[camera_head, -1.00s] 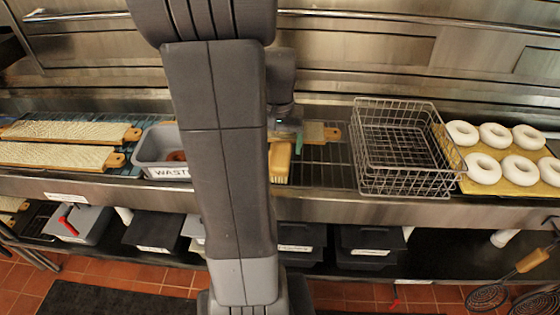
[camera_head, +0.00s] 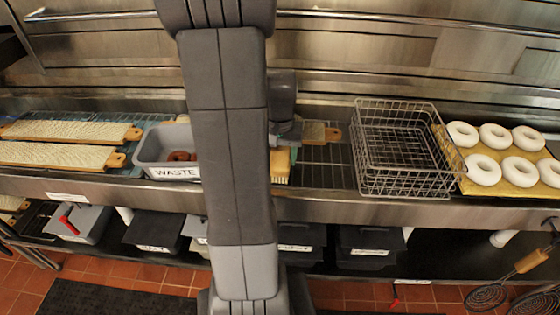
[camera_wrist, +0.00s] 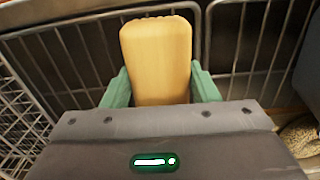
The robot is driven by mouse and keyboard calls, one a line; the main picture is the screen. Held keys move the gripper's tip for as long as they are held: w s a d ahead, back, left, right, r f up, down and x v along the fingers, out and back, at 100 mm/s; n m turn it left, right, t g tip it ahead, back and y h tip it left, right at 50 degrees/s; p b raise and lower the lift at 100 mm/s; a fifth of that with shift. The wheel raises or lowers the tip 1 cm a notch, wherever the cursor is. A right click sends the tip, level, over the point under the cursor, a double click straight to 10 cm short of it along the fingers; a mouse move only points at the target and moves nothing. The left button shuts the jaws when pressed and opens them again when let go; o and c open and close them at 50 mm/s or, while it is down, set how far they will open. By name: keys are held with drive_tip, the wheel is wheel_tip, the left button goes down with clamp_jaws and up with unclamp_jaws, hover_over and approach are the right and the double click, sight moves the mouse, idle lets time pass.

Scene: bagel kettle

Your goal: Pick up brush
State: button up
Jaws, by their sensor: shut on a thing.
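The brush (camera_wrist: 157,58) shows in the wrist view as a pale yellow, rounded block standing between the two green fingers of my gripper (camera_wrist: 160,80). The fingers are shut on its sides. In the head view the brush (camera_head: 281,168) is partly hidden behind my arm, with its lower end showing over the wire rack of the counter.
A grey bin marked WASTE (camera_head: 165,160) stands left of my arm, with brown rings inside. An empty wire basket (camera_head: 405,150) stands to the right. Beyond it is a yellow board (camera_head: 515,190) with several white rings. A small wooden-handled board (camera_head: 320,132) lies behind the brush.

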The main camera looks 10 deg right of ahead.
sight(280, 154)
drive_tip(key=shift+r, duration=0.1)
wheel_tip(280, 154, up, 10)
drive_tip(key=shift+f, duration=0.1)
idle(0.3)
